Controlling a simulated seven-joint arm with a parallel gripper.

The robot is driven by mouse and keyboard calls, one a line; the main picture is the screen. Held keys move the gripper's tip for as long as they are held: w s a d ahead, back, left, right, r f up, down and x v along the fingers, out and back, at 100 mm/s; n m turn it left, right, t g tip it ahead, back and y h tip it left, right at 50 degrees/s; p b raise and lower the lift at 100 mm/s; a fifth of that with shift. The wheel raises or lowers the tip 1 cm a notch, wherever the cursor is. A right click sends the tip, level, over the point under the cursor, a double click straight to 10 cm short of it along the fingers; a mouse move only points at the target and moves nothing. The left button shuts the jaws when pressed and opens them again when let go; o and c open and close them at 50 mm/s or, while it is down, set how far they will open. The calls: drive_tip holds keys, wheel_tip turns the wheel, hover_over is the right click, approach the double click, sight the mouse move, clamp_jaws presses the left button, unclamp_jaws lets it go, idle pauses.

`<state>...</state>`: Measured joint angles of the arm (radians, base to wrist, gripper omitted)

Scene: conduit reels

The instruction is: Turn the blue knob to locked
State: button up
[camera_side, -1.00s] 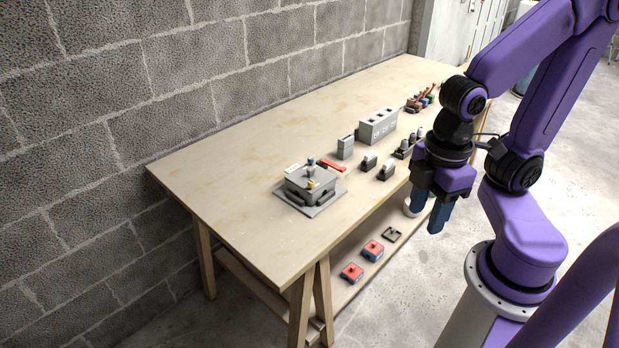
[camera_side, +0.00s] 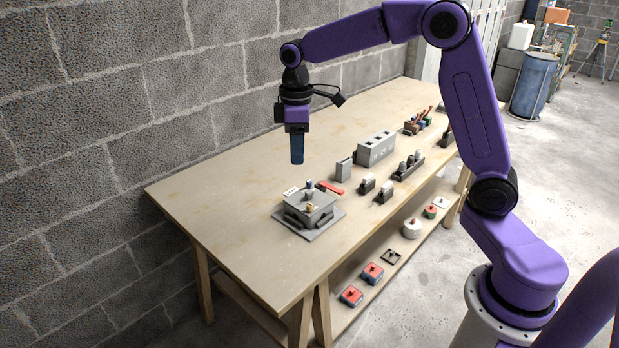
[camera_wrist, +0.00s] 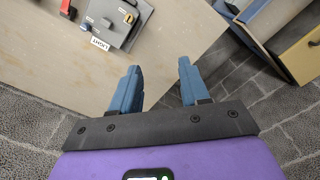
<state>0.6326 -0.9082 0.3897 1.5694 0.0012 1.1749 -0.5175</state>
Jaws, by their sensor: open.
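A grey box (camera_side: 305,214) on a flat base plate stands near the front left of the table, with small knobs on it. A small blue knob (camera_side: 309,184) shows at its back edge; a small blue spot (camera_wrist: 84,27) beside the box shows in the wrist view. A yellow knob (camera_side: 310,207) is on the near part of the box. A white label (camera_side: 291,190) lies by the box; its lettering is upside down in the wrist view. My gripper (camera_side: 297,162) points down, above and behind the box, apart from it. Its fingers (camera_wrist: 159,68) are open and empty.
A red bar (camera_side: 331,188) lies just right of the box. Grey blocks (camera_side: 375,150) and small dark fittings (camera_side: 408,168) stand further right. A block wall (camera_side: 140,100) runs behind the table. The table's left part (camera_side: 220,190) is clear.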

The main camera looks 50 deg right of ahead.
drive_tip(key=w+d+f, duration=0.1)
drive_tip(key=w+d, duration=0.5)
drive_tip(key=m, duration=0.2)
approach(310, 181)
wheel_tip(310, 181, down, 9)
drive_tip(key=shift+r, duration=0.2)
clamp_jaws()
